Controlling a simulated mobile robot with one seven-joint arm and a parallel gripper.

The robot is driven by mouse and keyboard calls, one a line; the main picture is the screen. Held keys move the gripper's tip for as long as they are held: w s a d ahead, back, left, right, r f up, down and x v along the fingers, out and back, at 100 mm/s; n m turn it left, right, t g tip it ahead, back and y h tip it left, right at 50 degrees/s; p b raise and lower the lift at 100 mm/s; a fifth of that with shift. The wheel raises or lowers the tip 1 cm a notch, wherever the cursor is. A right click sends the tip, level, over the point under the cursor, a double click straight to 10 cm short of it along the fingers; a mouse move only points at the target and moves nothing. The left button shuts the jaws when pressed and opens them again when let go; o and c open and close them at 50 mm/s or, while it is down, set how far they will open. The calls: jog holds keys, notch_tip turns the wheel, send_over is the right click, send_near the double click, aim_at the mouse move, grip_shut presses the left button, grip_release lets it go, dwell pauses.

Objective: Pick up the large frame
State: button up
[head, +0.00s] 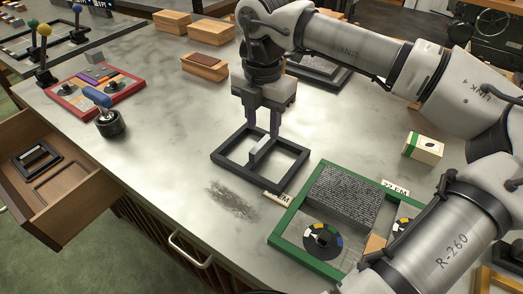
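A dark grey square frame (243,176) lies flat on the metal worktop, near the middle of the head view. It is the larger of the dark frames I see clearly, with a lighter grey bar (260,150) standing up inside it. My gripper (262,132) points straight down over the frame, its two fingers apart and nothing clearly held between them. The fingertips are near the bar and the far rim; whether they touch either cannot be told. A smaller dark frame (37,158) lies in the open wooden drawer at left.
A green-rimmed tray (300,258) stands close to the right, partly behind my arm. A red-rimmed tray (72,110) and a blue-handled stamp (108,122) are at left. Wooden boxes (205,66) stand at the back.

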aim_at(260, 144)
jog(key=shift+s+a+f+p, duration=0.15)
jog(key=shift+f+p, duration=0.25)
jog(key=shift+f, duration=1.35)
jog(key=shift+s+a+f+p, duration=0.15)
jog(key=shift+f+p, duration=0.25)
jog(key=shift+f, duration=1.3)
jog(key=shift+d, duration=0.1)
grip_shut()
jog(key=shift+r, duration=0.15)
